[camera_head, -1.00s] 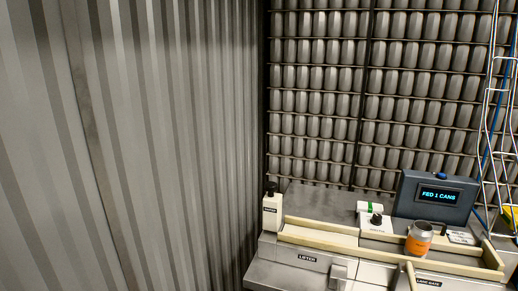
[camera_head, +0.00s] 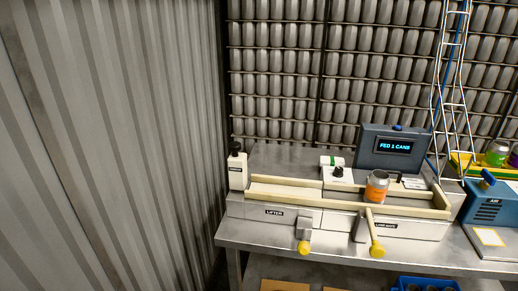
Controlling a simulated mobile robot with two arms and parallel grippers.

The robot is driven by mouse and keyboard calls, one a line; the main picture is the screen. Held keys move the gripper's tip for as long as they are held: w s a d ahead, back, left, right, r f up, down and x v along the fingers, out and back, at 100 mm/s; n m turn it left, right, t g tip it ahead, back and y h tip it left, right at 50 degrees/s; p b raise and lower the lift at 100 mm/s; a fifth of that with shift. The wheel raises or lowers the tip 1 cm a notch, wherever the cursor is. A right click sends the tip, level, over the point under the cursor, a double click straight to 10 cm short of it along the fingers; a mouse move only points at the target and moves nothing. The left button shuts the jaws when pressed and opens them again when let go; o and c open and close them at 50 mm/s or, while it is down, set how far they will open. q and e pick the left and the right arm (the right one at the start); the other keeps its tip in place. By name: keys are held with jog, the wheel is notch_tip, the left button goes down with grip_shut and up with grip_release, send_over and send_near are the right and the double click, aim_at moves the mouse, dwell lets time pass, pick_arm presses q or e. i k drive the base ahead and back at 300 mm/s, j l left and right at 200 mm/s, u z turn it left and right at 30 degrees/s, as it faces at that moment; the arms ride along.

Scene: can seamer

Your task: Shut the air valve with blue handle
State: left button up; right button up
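A blue box labelled AIR (camera_head: 488,207) stands on the table at the right edge of the head view, partly cut off by the frame. A blue handle (camera_head: 488,177) sits tilted on its top. From here I cannot tell whether the valve is open or shut. Neither of my grippers is in view.
The seamer bench (camera_head: 340,250) carries a cream-railed track with an orange-labelled can (camera_head: 377,187), a dark display (camera_head: 394,147) reading FED 1 CANS, and two yellow-knobbed levers. A wire can chute (camera_head: 453,90) rises behind. A corrugated wall (camera_head: 110,150) fills the left.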

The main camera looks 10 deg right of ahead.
aim_at(489, 179)
jog(key=z, duration=1.75)
